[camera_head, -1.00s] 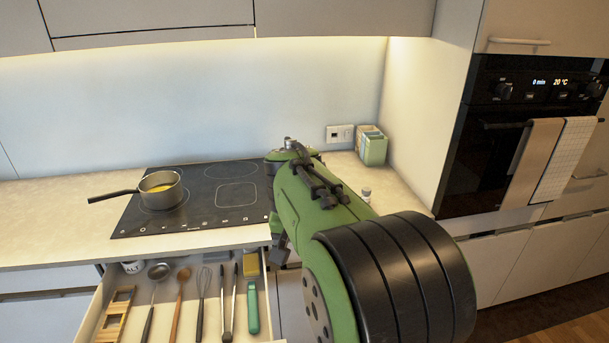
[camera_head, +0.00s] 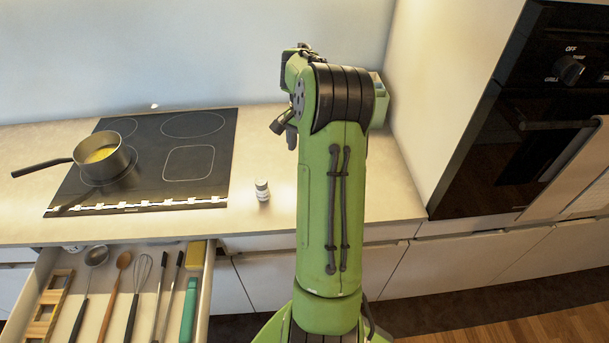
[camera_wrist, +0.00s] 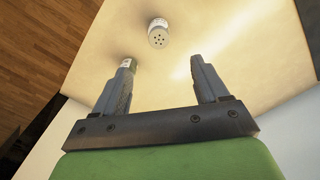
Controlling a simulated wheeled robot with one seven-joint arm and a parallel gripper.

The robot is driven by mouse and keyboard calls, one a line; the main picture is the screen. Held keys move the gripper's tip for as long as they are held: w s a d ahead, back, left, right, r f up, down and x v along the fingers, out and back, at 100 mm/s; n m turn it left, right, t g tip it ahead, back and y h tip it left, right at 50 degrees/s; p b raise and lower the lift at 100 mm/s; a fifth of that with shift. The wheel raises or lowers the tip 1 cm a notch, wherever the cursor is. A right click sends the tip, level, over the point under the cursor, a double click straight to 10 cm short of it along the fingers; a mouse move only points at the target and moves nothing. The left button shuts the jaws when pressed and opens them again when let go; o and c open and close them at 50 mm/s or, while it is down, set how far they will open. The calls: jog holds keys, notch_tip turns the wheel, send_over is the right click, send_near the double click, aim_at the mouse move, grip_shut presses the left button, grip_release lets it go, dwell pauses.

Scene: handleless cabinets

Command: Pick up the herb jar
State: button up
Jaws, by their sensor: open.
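A small jar with a white lid (camera_head: 262,190) stands upright on the counter, right of the cooktop. In the wrist view, a jar with a perforated top (camera_wrist: 158,36) stands beyond the fingertips, near the middle. A second small pale jar (camera_wrist: 127,62) is mostly hidden behind the left finger. No label is legible, so I cannot tell which is the herb jar. My gripper (camera_wrist: 162,64) is open, with nothing between its fingers. In the head view my gripper (camera_head: 285,131) is above the counter, partly hidden by my arm.
A pot (camera_head: 103,158) stands on the cooktop (camera_head: 150,186). An open drawer (camera_head: 205,285) with utensils juts out below the counter. A green box (camera_head: 380,100) is in the back corner, partly behind my arm. An oven (camera_head: 480,165) is at right.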

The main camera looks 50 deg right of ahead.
jog(key=f, duration=0.2)
jog(key=a+f, duration=0.1)
jog(key=f, duration=0.1)
jog(key=shift+s+f, duration=0.15)
jog(key=shift+f, duration=0.1)
jog(key=f, duration=0.6)
jog(key=f+b, duration=0.1)
jog(key=f, duration=0.3)
jog(key=shift+d+f, duration=0.1)
jog(key=shift+d, duration=0.3)
jog(key=shift+c, duration=0.3)
jog(key=c, duration=1.2)
